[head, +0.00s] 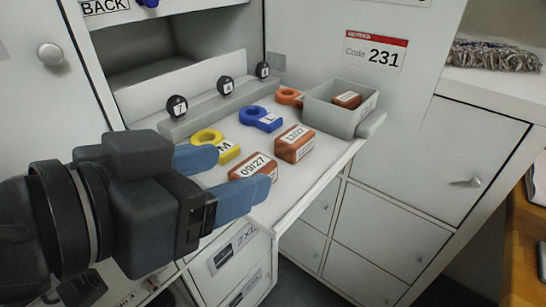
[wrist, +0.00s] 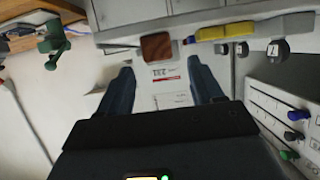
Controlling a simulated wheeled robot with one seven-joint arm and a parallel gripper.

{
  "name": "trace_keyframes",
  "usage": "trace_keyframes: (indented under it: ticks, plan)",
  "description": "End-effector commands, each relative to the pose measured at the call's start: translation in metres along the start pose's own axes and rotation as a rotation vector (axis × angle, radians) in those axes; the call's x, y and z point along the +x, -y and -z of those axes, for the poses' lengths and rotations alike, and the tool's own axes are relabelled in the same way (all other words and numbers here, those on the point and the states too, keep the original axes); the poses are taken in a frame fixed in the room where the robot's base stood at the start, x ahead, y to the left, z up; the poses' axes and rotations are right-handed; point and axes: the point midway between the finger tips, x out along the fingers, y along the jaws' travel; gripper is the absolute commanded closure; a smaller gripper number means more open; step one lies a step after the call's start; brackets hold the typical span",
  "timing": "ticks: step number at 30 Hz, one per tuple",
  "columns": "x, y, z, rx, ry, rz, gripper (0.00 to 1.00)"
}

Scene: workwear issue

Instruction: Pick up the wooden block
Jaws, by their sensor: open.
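Several reddish-brown wooden blocks with white labels show in the head view. The nearest block (head: 253,168), labelled 09/27, lies on the white shelf just beyond my gripper's fingertips. A second block (head: 295,143) lies behind it to the right, and a third block (head: 347,100) sits inside the grey bin. My gripper (head: 229,175) is open and empty, its two blue fingers pointing at the nearest block. In the wrist view, a brown block (wrist: 156,47) sits ahead of the open gripper (wrist: 160,75), roughly between the finger lines and apart from them.
A yellow tag (head: 226,151) marked M lies close beside the upper finger. A blue tag (head: 261,119) and an orange tag (head: 289,97) lie farther back. The grey bin (head: 331,117) stands at the shelf's right end. Numbered black knobs (head: 226,87) line a ledge behind.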

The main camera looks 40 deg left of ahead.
Motion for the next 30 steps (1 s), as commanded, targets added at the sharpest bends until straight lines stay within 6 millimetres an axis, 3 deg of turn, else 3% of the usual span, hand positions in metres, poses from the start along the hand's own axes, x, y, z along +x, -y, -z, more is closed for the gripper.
trace_keyframes:
  ticks: [10, 20, 30]
  plan:
    - [0.045, -0.001, -0.003, -0.002, 0.000, -0.003, 0.34]
    - [0.053, 0.000, -0.004, -0.001, 0.000, 0.001, 0.34]
    - [0.053, 0.000, -0.004, -0.001, 0.000, 0.001, 0.66]
